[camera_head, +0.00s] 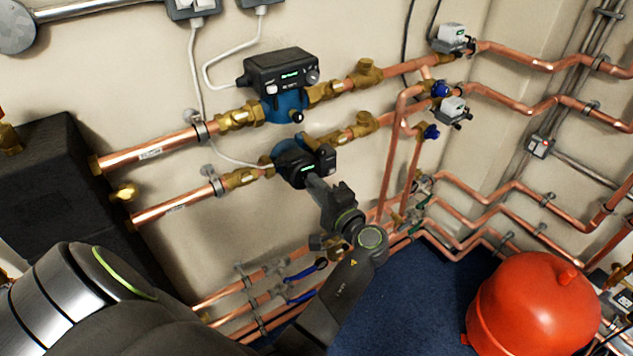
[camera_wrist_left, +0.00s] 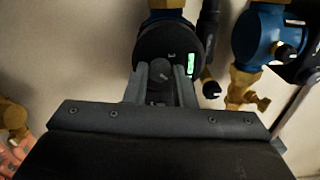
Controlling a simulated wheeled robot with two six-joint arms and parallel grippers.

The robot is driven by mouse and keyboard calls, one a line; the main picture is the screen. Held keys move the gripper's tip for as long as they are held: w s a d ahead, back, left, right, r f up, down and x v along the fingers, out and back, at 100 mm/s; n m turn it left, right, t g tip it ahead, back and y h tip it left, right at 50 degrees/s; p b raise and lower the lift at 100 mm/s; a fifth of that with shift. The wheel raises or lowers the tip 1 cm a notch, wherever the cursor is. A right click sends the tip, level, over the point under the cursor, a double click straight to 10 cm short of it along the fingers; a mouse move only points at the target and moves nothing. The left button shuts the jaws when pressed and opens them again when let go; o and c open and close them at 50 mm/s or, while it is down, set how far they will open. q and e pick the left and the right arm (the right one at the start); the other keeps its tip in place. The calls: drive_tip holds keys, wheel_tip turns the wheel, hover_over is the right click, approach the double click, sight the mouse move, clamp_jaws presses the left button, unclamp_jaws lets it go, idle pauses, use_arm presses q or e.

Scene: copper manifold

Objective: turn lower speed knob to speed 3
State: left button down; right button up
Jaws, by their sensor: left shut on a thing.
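The lower pump (camera_head: 296,164) is black with a blue body and sits on the lower copper pipe in the head view. Its black face (camera_wrist_left: 180,42) with a green lit display also shows in the left wrist view. My left gripper (camera_head: 315,183) reaches up to this pump face. In the left wrist view its two fingers (camera_wrist_left: 163,78) stand on either side of the round grey lower speed knob (camera_wrist_left: 160,70) and are shut on it. The knob is hidden behind the gripper in the head view. The speed setting cannot be read. My right gripper is not in view.
The upper pump (camera_head: 281,75), with a green display, is mounted just above on the upper pipe. Copper pipes and valves with blue handles (camera_head: 303,296) run below the arm. A red tank (camera_head: 533,305) stands at the lower right on blue floor.

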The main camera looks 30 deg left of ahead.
use_arm(q)
drive_tip(key=shift+m, duration=0.5)
drive_tip(key=c, duration=1.2)
unclamp_jaws()
drive_tip(key=shift+p, duration=0.3)
drive_tip(key=shift+f, duration=0.1)
